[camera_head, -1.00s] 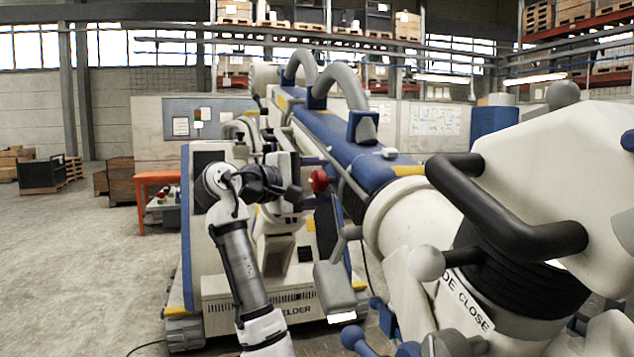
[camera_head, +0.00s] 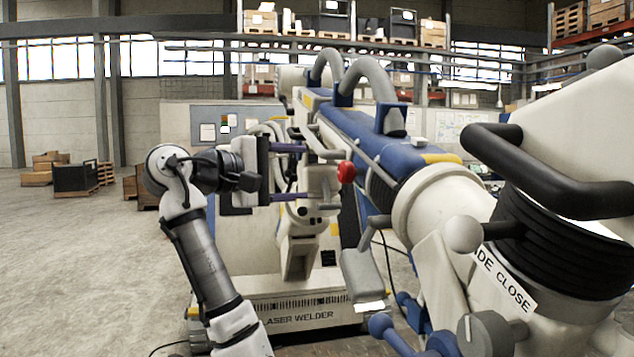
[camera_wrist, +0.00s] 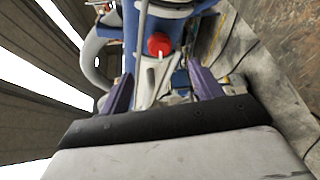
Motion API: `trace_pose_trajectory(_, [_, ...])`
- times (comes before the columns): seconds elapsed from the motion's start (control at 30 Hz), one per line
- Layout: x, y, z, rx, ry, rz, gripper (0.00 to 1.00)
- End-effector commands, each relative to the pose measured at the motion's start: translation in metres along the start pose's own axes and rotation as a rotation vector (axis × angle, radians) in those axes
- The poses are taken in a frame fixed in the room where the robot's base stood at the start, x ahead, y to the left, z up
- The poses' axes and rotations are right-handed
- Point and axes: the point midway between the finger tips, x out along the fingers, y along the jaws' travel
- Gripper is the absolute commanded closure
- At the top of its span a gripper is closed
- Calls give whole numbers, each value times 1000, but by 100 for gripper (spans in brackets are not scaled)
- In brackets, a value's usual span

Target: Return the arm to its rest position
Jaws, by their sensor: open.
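The large machine arm, a white-and-blue boom (camera_head: 370,140), reaches from the laser welder (camera_head: 300,318) at the back toward the right foreground. It carries a black bar handle (camera_head: 545,180). A red knob (camera_head: 346,172) sits near the welder's upright head; it also shows in the wrist view (camera_wrist: 159,44). My gripper (camera_head: 304,172) is open, with its two purple fingers pointing right toward that head. In the wrist view my gripper (camera_wrist: 160,80) has its fingers apart on either side of the knob's line, with nothing clearly held. Contact with the machine cannot be told.
A grey pedal-like plate (camera_head: 361,275) and a blue ball-ended lever (camera_head: 382,326) stick out at the lower middle. Crates (camera_head: 75,178) stand far left. The floor (camera_head: 85,265) on the left is clear.

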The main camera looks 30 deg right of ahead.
Motion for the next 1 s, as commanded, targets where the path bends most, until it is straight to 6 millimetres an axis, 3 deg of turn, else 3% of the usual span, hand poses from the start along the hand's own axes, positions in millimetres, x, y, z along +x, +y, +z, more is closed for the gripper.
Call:
trace_pose_trajectory(0.2, [-18,0,0,-2,1,0,35])
trace_pose_trajectory(0.7, [-18,2,0,-1,0,0,35])
trace_pose_trajectory(0.83, [-19,18,3,-1,0,0,35])
trace_pose_trajectory(1.0, [-22,58,9,-1,0,0,35])
